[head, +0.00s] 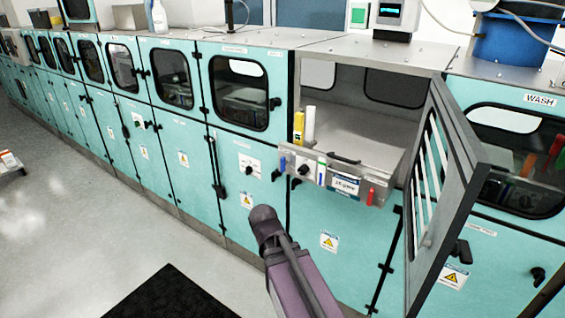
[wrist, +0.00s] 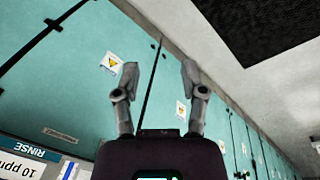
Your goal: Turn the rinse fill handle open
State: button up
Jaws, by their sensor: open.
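In the head view, a metal control panel (head: 338,178) with a blue-and-white label (head: 345,186) spans the front of an open compartment. A "RINSE" label (wrist: 34,149) shows at the lower left; no handle is clear there.
A barred door (head: 445,190) stands swung open right of the panel. Yellow (head: 299,130) and white (head: 310,124) upright pieces stand behind the panel's left end. Closed teal cabinets (head: 170,85) run left.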

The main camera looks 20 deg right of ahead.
jog(key=w+d+r+m+t+h+b, duration=0.1)
jog(key=w+d+m+t+h, duration=0.1)
jog(key=w+d+m+h, duration=0.45)
jog(key=m+t+h+b, duration=0.35)
jog(key=t+h, duration=0.25)
jog(key=t, duration=0.2)
send_near(281, 160)
jog(key=shift+s+a+n, duration=0.25)
jog(key=shift+s+a, duration=0.15)
jog(key=shift+a, duration=0.2)
jog(key=shift+s+a+n, duration=0.25)
jog(key=shift+s+a, duration=0.15)
jog(key=shift+a, duration=0.15)
jog(key=shift+w+d, duration=0.1)
jog(key=shift+d, duration=0.05)
jog(key=x, duration=1.3)
jog(key=shift+w+d, duration=0.1)
jog(key=shift+d, duration=0.15)
grip_shut()
